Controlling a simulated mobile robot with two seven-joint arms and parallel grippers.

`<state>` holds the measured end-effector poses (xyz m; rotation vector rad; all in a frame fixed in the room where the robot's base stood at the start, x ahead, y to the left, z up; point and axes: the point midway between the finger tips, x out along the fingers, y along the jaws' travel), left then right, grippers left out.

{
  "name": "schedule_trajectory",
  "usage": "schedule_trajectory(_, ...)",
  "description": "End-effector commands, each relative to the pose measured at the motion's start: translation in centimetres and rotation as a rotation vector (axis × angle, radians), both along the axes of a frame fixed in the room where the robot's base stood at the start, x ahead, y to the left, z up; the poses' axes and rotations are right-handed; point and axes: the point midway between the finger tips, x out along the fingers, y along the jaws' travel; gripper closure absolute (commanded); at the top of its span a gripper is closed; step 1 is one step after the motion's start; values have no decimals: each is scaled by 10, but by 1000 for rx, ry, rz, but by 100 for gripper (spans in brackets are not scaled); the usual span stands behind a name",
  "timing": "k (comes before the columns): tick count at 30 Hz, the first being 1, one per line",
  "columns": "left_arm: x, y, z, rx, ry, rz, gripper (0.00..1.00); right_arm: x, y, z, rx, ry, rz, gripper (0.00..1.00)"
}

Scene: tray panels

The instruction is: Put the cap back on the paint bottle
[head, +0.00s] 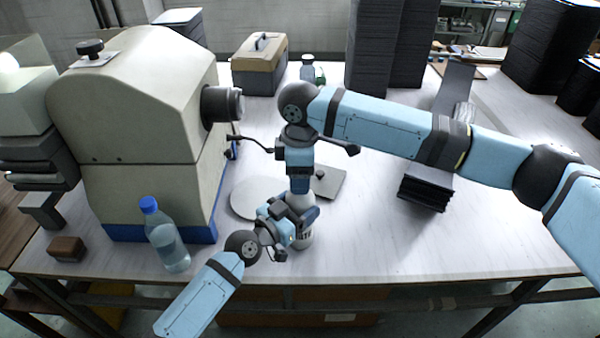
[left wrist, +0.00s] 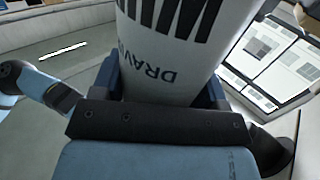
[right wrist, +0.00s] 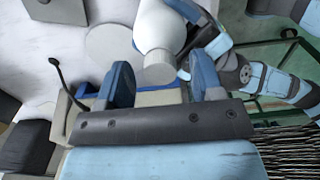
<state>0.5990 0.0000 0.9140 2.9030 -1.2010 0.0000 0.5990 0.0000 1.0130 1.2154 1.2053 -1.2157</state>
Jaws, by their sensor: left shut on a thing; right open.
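The paint bottle (head: 304,238) is white with dark lettering. My left gripper (head: 288,222) is shut around its body, and the lettering fills the left wrist view (left wrist: 170,50). My right gripper (head: 300,190) is open directly above the bottle, pointing down. In the right wrist view its two blue fingers (right wrist: 160,82) stand apart on either side of a short light grey cylinder (right wrist: 159,69) at the bottle's top. I cannot tell whether this cylinder is the bare neck or the cap. No separate cap can be made out for sure.
A pale round disc (head: 252,197) and a grey square plate (head: 331,184) lie beside the bottle. A large beige machine (head: 145,100) stands left, a water bottle (head: 168,240) in front of it. A black ribbed block (head: 425,193) lies right. The table's front right is clear.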

Motion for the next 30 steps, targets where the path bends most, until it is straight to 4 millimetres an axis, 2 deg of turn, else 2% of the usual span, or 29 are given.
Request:
schedule_trajectory(5, 0, 0, 0, 1, -1, 0, 99, 0, 0, 18, 1, -2, 1, 39)
schedule_trajectory(12, 0, 0, 0, 0, 0, 0, 99, 0, 1, 69, 2, -3, 2, 39)
schedule_trajectory(18, 0, 0, 0, 0, 0, 0, 99, 0, 0, 104, 1, -1, 1, 39)
schedule_trajectory(24, 0, 0, 0, 0, 0, 0, 99, 0, 0, 119, 0, -1, 0, 39)
schedule_trajectory(30, 0, 0, 0, 0, 0, 0, 99, 0, 0, 120, 0, 0, 0, 39)
